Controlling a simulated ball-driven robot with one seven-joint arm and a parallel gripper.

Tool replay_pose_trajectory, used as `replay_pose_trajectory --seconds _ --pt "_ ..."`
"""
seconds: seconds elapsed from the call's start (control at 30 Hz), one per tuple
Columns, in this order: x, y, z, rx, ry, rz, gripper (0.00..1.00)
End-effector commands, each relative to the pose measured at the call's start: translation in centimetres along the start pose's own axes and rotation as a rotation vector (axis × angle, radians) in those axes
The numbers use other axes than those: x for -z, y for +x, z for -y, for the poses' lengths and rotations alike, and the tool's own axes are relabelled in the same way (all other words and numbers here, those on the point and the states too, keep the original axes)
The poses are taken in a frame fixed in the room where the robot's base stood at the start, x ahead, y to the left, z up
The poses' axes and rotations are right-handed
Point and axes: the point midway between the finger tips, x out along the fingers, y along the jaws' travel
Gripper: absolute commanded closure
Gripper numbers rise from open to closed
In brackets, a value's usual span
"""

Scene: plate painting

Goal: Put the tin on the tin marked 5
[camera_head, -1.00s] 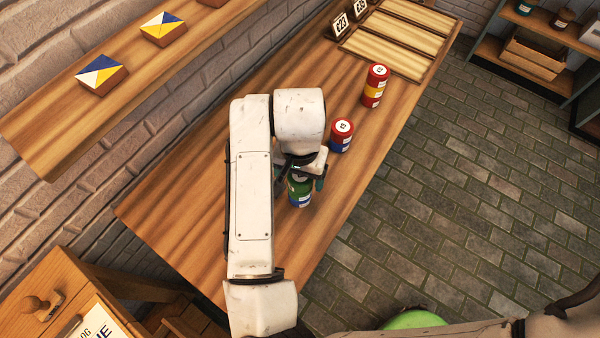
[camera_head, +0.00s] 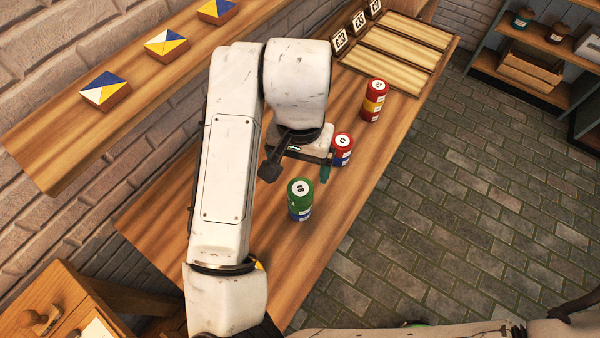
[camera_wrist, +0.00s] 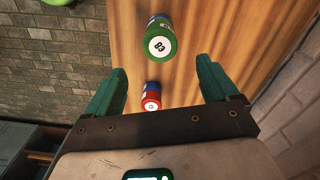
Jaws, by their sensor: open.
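A green tin (camera_head: 299,188) stands upright on a blue tin with a white label (camera_head: 301,214) near the table's front edge. In the wrist view the green tin (camera_wrist: 160,44) shows a lid mark that looks like 83. A red tin (camera_head: 343,140) stands over a blue part behind it; it also shows in the wrist view (camera_wrist: 152,99). A red-and-yellow stack (camera_head: 375,100) stands farther back. I cannot read a 5 on any tin. My gripper (camera_head: 297,172) is open and empty, above and behind the green tin, apart from it. Its teal fingers (camera_wrist: 162,72) show wide apart.
The wooden table (camera_head: 240,260) has a tray with slats (camera_head: 390,52) and small number cards (camera_head: 358,20) at the far end. A wall shelf (camera_head: 60,150) holds patterned tiles (camera_head: 166,43) at left. Brick floor (camera_head: 450,200) lies to the right.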

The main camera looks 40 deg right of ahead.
Motion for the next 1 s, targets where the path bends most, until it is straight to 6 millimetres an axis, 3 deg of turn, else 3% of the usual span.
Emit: replay_pose_trajectory --seconds 0.13,0.43,0.57,0.7,0.8,1.0 --pt "0.0 -1.3 0.0 0.0 0.001 0.0 0.13" --pt "0.7 -1.6 -0.3 0.0 0.001 -0.019 0.13" --pt "4.2 -2.0 -1.6 0.003 -0.007 -0.123 0.13" --pt "9.8 -3.0 -4.1 -0.009 -0.063 -0.307 0.13" --pt "12.8 -3.3 -5.9 -0.034 -0.139 -0.419 0.13" --pt "15.5 -1.4 -9.2 -0.102 -0.344 -0.531 0.13"
